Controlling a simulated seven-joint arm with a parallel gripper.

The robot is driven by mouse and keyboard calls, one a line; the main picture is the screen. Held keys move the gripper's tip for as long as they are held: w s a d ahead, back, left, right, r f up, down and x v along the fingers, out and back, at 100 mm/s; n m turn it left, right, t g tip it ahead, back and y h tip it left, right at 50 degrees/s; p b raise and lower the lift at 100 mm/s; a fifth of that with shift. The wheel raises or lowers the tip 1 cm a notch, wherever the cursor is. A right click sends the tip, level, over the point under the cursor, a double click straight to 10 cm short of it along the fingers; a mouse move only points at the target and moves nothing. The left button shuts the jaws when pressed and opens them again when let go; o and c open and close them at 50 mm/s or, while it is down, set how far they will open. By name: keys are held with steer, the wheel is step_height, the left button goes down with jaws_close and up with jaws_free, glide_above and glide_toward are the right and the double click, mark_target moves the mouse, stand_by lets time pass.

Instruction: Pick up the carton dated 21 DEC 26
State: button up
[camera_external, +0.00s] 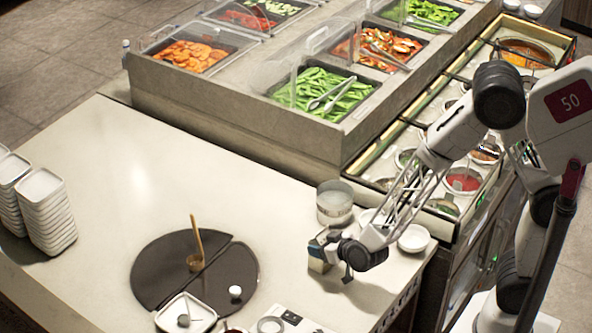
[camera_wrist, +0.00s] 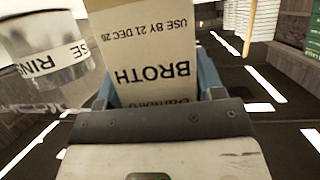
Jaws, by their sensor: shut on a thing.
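The carton (camera_wrist: 150,50) fills the top middle of the wrist view, its print upside down. It is pale with black letters that read BROTH and USE BY 21 DEC 26, the last digit close to the carton's edge. My gripper (camera_wrist: 155,88) is shut on it, with a blue-grey finger on each side. In the external view my gripper (camera_external: 327,240) is low over the right part of the counter, and the small carton (camera_external: 319,265) shows under it. I cannot tell whether the carton's base touches the counter.
A white bowl (camera_external: 414,238) is to the right. A dark round mat (camera_external: 160,265) and square dish (camera_external: 186,312) lie left. The food bar (camera_external: 240,140) rises behind.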

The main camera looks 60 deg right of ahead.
mark_target(324, 235)
steer(key=shift+r, duration=0.15)
steer(key=shift+r, duration=0.65)
steer(key=shift+s+d+r, duration=0.1)
steer(key=shift+s+r, duration=0.1)
steer(key=shift+r, duration=0.35)
steer(key=shift+s+r, duration=0.15)
steer(key=shift+r, duration=0.35)
steer(key=s+d+r, duration=0.1)
steer(key=s+d, duration=0.3)
steer(key=s, duration=1)
steer(key=shift+s+r, duration=0.15)
steer(key=shift+s, duration=0.2)
